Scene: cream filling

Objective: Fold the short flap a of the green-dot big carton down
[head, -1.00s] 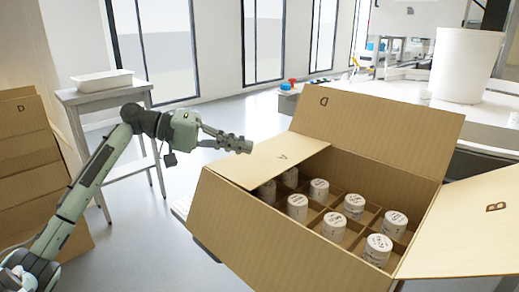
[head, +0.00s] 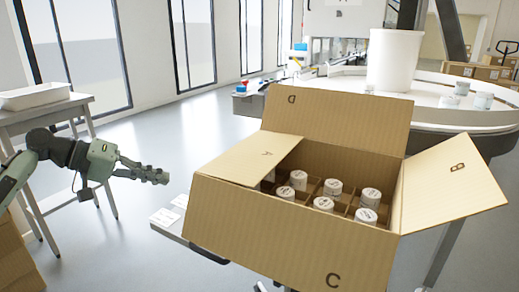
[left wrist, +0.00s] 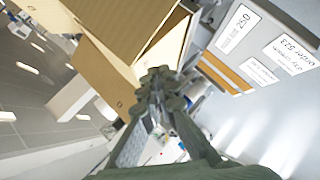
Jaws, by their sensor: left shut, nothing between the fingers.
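The big carton (head: 290,225) stands open with upright white jars (head: 298,180) between cardboard dividers. Its short flap A (head: 248,164), at the left end, leans inward over the opening, tilted up a little at its free edge, and hides part of the jars there. Long flap D (head: 335,118) stands up at the back and short flap B (head: 452,182) spreads outward at the right. No green dot shows. My left gripper (head: 160,175) is shut and empty, just left of the carton and apart from flap A in the head view. It also shows in the left wrist view (left wrist: 165,92). My right gripper is out of view.
A grey surface with white labels (head: 168,215) lies left of the carton. A side table with a white tray (head: 35,95) stands at the left. Behind is a round table with a white bucket (head: 393,60) and a few jars. Floor between side table and carton is clear.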

